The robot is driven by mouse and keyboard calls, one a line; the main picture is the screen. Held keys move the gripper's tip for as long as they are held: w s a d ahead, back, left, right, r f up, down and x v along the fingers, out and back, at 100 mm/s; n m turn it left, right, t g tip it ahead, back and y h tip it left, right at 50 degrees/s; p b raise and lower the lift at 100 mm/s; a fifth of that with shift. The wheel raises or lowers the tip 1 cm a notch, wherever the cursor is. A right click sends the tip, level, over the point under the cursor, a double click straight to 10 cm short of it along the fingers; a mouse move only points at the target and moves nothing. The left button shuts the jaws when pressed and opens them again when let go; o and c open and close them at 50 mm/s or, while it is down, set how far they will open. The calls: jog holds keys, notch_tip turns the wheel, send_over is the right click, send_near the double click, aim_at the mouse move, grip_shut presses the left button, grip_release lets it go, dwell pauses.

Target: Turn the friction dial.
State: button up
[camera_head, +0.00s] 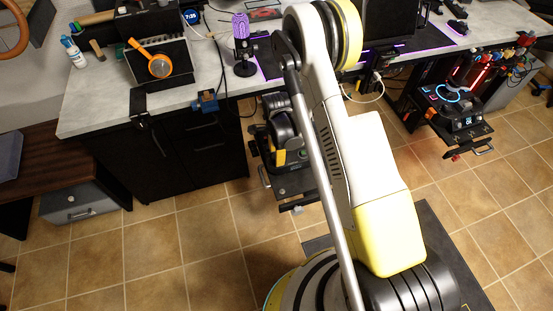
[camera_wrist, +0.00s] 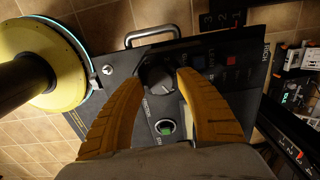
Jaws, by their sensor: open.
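The friction dial (camera_wrist: 157,79), a dark round knob with a light pointer mark, sits on a black control panel (camera_wrist: 113,100) in the wrist view. My gripper (camera_wrist: 159,76) is open, with its two yellow-orange fingers on either side of the dial. The fingertips are close to the dial's sides; I cannot tell whether they touch it. In the head view the panel (camera_head: 292,184) juts out below the desk edge, partly behind my arm, and the dial cannot be made out there.
A green-topped knob (camera_wrist: 165,128) lies between the fingers, nearer the palm. The desk (camera_head: 210,75) carries a purple microphone (camera_head: 241,28). Tiled floor is open below.

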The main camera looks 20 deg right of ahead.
jog(key=shift+f, duration=0.55)
grip_shut()
jog(key=n, duration=0.5)
jog(key=shift+n, duration=0.4)
jog(key=n, duration=0.5)
jog(key=shift+n, duration=0.4)
